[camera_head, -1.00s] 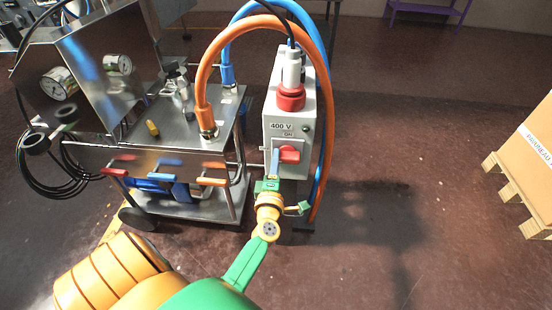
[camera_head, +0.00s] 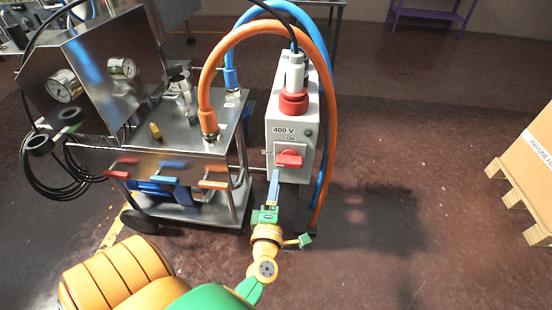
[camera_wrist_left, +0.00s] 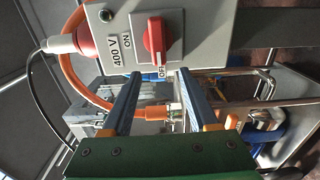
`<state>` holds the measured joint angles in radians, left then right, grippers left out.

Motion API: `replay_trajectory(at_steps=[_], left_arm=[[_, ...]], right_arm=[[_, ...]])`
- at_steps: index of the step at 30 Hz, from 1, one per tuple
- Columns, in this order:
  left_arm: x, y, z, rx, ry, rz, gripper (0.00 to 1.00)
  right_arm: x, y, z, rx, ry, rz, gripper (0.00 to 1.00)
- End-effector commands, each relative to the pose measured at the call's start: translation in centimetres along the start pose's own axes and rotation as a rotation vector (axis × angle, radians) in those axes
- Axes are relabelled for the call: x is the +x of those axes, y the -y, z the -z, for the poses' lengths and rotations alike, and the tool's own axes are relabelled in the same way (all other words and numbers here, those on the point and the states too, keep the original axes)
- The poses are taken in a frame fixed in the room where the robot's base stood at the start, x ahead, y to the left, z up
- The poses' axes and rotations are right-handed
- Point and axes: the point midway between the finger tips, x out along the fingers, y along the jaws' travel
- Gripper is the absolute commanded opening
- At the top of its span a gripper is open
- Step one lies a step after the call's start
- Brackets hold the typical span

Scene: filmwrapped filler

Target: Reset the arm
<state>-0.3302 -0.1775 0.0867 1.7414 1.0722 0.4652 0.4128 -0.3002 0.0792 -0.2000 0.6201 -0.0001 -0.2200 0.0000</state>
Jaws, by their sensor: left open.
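A light grey switch box (camera_head: 307,140) labelled "400 V" stands right of centre in the head view. Its red rotary handle (camera_head: 289,158) lies roughly level below the ON label. My right gripper is not in view.
A steel cart (camera_head: 190,125) with gauges and coloured valve handles stands close on the left. An orange hose (camera_head: 328,120) and a blue hose arch around the box. A carton on a pallet (camera_head: 515,195) stands at far right. Floor between is clear.

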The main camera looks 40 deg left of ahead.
Motion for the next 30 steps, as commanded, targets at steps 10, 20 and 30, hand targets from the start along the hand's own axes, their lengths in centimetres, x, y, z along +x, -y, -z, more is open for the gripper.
replay_trajectory(at_steps=[10,20,30], left_arm=[[-0.6,1.6,-1.9,0.131,0.093,0.053,0.60],[-20.7,22.6,-1.9,1.362,1.170,0.511,0.60],[-30.8,26.2,9.4,1.786,1.679,0.677,0.60]], right_arm=[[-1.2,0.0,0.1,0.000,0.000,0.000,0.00],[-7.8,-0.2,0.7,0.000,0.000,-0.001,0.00],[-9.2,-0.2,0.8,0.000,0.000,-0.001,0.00]])
